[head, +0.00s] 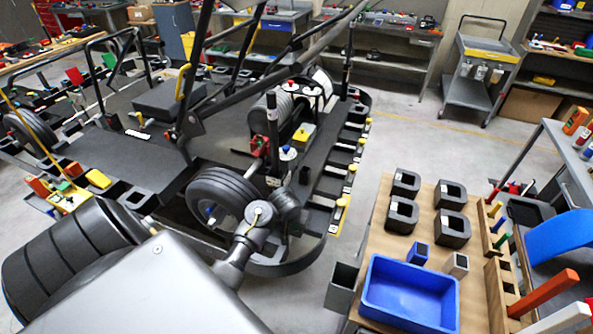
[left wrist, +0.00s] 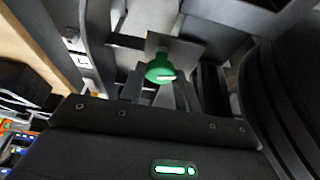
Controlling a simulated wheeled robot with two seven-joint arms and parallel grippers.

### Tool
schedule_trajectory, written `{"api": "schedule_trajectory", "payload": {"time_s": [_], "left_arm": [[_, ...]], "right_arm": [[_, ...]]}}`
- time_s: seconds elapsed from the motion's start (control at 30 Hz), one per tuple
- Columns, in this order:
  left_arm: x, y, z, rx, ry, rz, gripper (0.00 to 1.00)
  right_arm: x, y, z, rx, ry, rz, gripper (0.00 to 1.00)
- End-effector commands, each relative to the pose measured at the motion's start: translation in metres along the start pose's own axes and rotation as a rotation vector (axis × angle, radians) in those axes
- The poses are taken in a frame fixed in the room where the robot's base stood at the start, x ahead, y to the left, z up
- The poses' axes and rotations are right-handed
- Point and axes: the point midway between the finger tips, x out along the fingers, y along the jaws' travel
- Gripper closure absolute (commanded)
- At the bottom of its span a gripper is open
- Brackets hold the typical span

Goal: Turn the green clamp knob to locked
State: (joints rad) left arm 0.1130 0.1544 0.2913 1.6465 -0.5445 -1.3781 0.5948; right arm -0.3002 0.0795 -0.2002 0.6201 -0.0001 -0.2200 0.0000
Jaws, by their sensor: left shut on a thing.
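The green clamp knob (left wrist: 160,67) shows in the left wrist view, in front of a small grey plate (left wrist: 172,47). A short white mark shows on its lower right side, lying nearly level in the picture. My left gripper (left wrist: 167,80) is shut on the knob, and its grey fingers partly hide it. In the head view I cannot make out this knob or the fingertips; my left arm (head: 236,262) reaches in beside the kart's front wheel. My right gripper is in neither view.
The black kart wheel (head: 222,196) and frame tubes stand close around my left arm. At right, a table (head: 388,245) holds a blue bin (head: 408,292), several black blocks and colored-handled tools. Open floor (head: 400,125) lies between the kart and the far benches.

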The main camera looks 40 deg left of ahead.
Motion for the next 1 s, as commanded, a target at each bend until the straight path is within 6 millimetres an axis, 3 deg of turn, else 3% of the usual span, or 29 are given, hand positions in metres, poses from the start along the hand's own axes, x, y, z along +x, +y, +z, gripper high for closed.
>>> {"api": "schedule_trajectory", "payload": {"time_s": [0.3,0.33,0.47,0.8,1.0], "left_arm": [[-0.001,0.001,-0.002,0.001,0.003,0.002,0.90],[-0.001,0.001,-0.002,0.001,0.003,0.002,0.65],[-0.001,0.001,-0.001,0.000,0.002,0.001,0.48],[-0.003,0.001,-0.001,-0.001,0.002,0.002,0.47],[-0.029,0.002,0.000,-0.007,0.005,0.004,0.47]], "right_arm": [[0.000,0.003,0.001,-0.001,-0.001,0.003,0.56],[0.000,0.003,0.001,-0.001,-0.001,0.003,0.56],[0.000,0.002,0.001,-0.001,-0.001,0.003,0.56],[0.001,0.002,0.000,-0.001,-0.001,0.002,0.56],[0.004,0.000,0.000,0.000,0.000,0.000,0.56]]}}
